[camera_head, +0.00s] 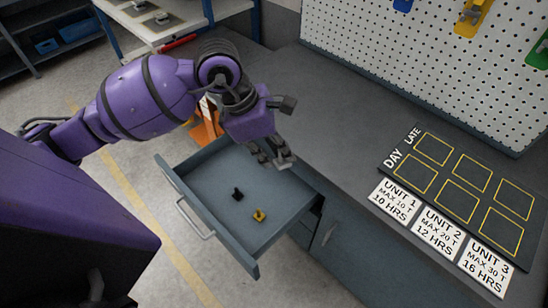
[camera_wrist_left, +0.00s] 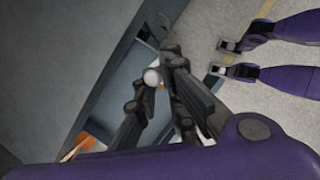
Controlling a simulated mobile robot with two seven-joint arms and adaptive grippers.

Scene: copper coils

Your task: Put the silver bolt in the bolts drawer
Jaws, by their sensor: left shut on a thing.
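My left gripper (camera_head: 273,160) is above the back right part of an open grey-blue drawer (camera_head: 205,168). In the left wrist view, its fingers (camera_wrist_left: 152,84) are closed around the silver bolt (camera_wrist_left: 152,77), whose round, pale end shows between the fingertips. The rest of the bolt is hidden by the fingers. A black piece (camera_head: 237,194) and a yellow piece (camera_head: 259,215), both bolt-like, lie apart on the drawer floor. No label on the drawer can be read. My right gripper is not in view.
The grey worktop (camera_head: 335,110) borders the drawer. A black board (camera_head: 460,190) with yellow squares and unit cards lies on it at the right. A pegboard (camera_head: 430,60) stands behind. Something orange (camera_head: 206,125) is beyond the drawer. The drawer's left half is free.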

